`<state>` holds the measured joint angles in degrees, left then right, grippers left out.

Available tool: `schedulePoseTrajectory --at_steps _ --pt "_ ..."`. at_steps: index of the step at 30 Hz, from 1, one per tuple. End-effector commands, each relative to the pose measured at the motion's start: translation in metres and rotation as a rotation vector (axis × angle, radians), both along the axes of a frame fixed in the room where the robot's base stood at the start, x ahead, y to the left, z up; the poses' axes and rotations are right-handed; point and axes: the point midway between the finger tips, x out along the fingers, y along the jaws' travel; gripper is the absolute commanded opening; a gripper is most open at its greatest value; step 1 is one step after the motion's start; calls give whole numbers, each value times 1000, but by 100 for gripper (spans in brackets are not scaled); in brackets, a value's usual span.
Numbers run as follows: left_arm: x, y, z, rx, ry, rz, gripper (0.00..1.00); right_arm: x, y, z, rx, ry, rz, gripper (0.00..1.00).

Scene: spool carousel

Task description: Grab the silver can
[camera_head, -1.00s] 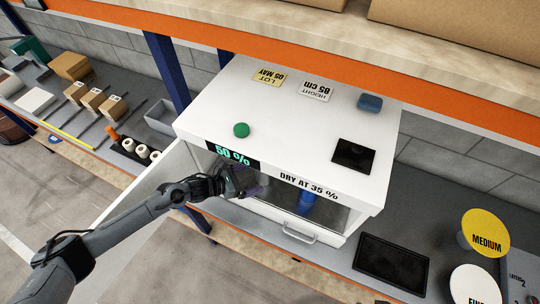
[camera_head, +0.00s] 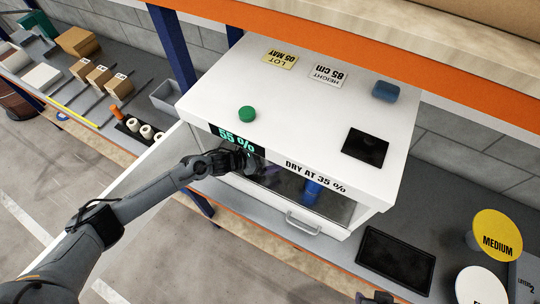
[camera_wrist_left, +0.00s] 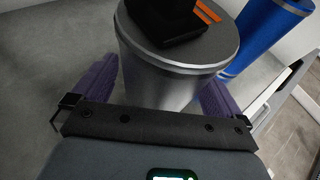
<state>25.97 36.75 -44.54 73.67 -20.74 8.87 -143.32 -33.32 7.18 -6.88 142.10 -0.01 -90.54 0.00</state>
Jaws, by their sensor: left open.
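The silver can (camera_wrist_left: 158,88) stands in the left wrist view, a grey metal cylinder with a dark block with orange stripes (camera_wrist_left: 172,18) on its lid. My left gripper (camera_wrist_left: 155,80) is open, with one purple finger on each side of the can. I cannot tell whether the fingers touch it. In the head view my left gripper (camera_head: 252,167) reaches into the open front of the white cabinet (camera_head: 290,110), and the silver can is hidden there.
A blue can (camera_wrist_left: 262,32) stands close to the right of the silver can; it also shows in the head view (camera_head: 311,190). The cabinet's open door (camera_head: 140,185) is at the left. A dark tray (camera_head: 395,258) lies on the grey shelf.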

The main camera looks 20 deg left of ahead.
Motion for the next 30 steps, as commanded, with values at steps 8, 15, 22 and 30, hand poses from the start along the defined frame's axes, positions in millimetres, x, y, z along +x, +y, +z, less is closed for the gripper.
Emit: schedulePoseTrajectory --at_steps 8,15,22,30 --pt "0 0 0 0 0 0 66 1 1 0 4 -1 -3 43" --pt "0 0 1 -1 -2 0 38 1 2 1 9 -2 -6 43" --pt "0 0 2 -1 -2 0 38 1 2 1 10 -2 -5 43" --pt "0 1 20 0 -4 -1 38 1 2 10 7 -2 -4 43"
